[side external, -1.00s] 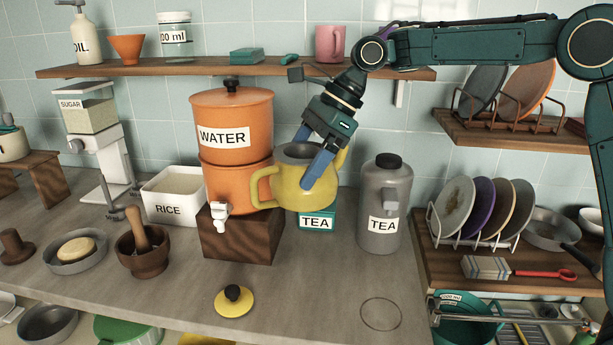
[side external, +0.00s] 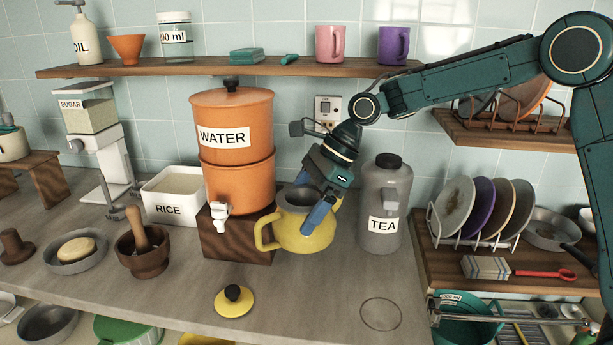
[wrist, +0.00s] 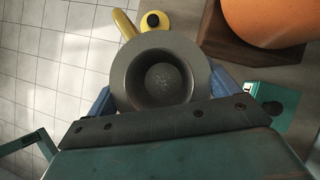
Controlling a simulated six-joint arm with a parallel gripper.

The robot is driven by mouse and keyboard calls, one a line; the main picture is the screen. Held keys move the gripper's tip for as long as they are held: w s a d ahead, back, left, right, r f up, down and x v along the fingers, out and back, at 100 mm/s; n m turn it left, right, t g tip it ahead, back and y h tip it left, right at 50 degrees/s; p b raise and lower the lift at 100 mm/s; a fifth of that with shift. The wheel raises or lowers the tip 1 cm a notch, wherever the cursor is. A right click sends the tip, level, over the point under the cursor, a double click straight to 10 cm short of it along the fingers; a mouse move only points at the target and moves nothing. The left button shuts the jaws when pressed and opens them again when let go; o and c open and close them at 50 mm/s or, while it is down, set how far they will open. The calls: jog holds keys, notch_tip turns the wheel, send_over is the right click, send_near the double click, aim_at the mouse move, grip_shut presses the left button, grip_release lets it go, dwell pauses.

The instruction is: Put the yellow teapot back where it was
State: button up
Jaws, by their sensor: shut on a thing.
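The yellow teapot (side external: 303,237) has no lid on and is held upright by my gripper (side external: 318,210). The blue fingers are shut on its body. It hangs just right of the wooden block under the water dispenser, and I cannot tell whether it touches the counter. In the wrist view the teapot (wrist: 162,80) shows its open grey mouth from above, between the fingers. The yellow lid (side external: 234,300) with a black knob lies on the front of the counter. A thin dark circle (side external: 381,314) is marked on the counter at the front right.
The orange water dispenser (side external: 232,130) stands on a wooden block (side external: 228,243) left of the teapot. A grey tea canister (side external: 385,200) stands to the right. The teal tea box (wrist: 270,100) is behind the teapot. The counter between lid and circle is clear.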

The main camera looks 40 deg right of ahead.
aim_at(304, 240)
notch_tip(304, 240, down, 8)
dwell(0.4)
jog(key=shift+f, duration=0.15)
jog(key=shift+f, duration=2)
jog(key=shift+f, duration=0.15)
jog(key=o, duration=1.3)
